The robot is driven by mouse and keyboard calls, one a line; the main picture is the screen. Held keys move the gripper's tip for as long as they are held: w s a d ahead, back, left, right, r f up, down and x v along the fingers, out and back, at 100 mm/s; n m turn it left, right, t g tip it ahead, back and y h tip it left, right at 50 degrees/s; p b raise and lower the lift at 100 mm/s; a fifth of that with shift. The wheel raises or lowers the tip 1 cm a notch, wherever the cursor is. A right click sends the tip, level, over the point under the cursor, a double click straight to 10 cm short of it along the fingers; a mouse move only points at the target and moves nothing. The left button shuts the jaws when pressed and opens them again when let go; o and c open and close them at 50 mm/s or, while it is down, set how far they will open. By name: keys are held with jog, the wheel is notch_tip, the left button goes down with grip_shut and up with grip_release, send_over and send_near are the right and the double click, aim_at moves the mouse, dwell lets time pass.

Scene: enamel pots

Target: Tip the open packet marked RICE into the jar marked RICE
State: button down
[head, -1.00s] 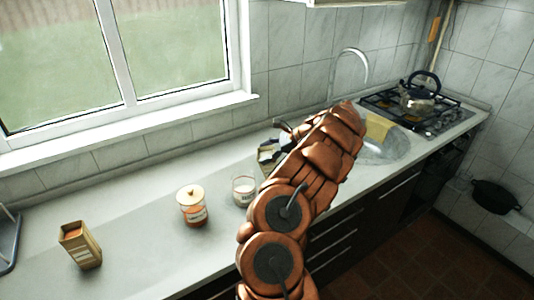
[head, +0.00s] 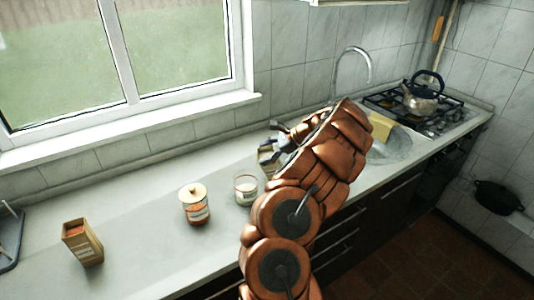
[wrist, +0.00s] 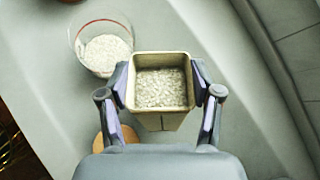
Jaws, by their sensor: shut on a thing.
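My gripper (wrist: 161,84) is shut on an open packet (wrist: 160,121) with white rice-like grains in it, one finger on each side. The packet's mouth faces the wrist camera, and its marking is not readable. An open glass jar (wrist: 101,46) with white grains stands to the upper left of the packet in the wrist view, apart from it. In the head view this jar (head: 246,190) stands on the counter just left of my gripper (head: 270,155), which my arm partly hides. The jar's label is too small to read.
A lidded jar with orange contents (head: 195,205) stands left of the open jar. An open packet with orange contents (head: 83,243) stands farther left. The sink (head: 392,148) and kettle (head: 421,98) are to the right. Counter between the left packet and lidded jar is clear.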

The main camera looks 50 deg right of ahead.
aim_at(258, 161)
jog(key=shift+a+h, duration=0.4)
dwell(0.3)
jog(key=shift+w+a+r+n+g+h+p, duration=0.2)
jog(key=shift+a+r+n+g+h+p, duration=0.15)
jog(key=shift+a+r+n+h, duration=0.4)
dwell(1.3)
jog(key=shift+a+r+h, duration=0.25)
jog(key=shift+a+h, duration=0.25)
jog(key=shift+h, duration=0.15)
dwell(0.3)
jog(key=shift+a, duration=0.2)
jog(key=shift+n+h+b, duration=0.25)
jog(key=shift+h+b, duration=0.05)
jog(key=shift+b, duration=0.05)
jog(key=shift+a+r+h, duration=0.1)
jog(key=shift+r+h, duration=0.05)
jog(key=shift+h, duration=0.25)
jog(key=shift+w+a+f+n+g+h+b, duration=0.1)
jog(key=shift+a+f+n+g+h+b, duration=0.15)
jog(key=shift+f+n+h+b, duration=0.4)
